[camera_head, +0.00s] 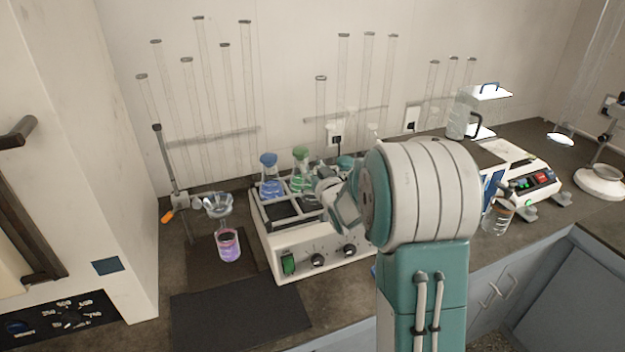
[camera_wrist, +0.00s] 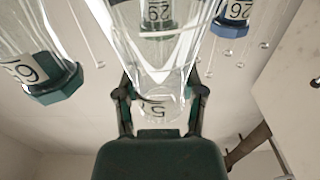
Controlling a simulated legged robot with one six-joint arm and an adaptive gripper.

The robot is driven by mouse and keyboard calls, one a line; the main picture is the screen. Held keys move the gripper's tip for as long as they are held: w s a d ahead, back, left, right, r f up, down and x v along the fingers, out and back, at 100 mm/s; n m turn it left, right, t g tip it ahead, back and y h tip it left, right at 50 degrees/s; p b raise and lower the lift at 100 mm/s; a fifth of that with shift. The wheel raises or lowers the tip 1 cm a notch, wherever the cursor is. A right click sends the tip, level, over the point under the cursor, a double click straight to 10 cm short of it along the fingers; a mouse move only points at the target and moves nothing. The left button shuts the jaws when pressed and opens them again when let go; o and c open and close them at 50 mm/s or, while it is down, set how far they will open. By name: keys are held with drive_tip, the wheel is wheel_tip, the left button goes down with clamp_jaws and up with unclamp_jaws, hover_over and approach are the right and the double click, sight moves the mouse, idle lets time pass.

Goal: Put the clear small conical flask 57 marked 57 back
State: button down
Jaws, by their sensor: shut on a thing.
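My gripper (camera_wrist: 162,108) is shut on a clear conical flask (camera_wrist: 160,78) in the wrist view. Its two dark green fingers stand on either side of the glass. Flasks with a blue cap (camera_head: 269,159), a green cap (camera_head: 301,153) and a teal cap (camera_head: 345,162) stand at the shaker's back.
A funnel (camera_head: 218,205) hangs above a beaker of pink-purple liquid (camera_head: 229,245) left of the shaker. A dark mat (camera_head: 240,318) lies bare in front. Tall glass tubes line the wall.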

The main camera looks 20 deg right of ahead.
drive_tip(key=shift+w+f, duration=0.3)
drive_tip(key=shift+f, duration=1.55)
drive_tip(key=shift+f, duration=0.15)
drive_tip(key=shift+c, duration=1)
unclamp_jaws()
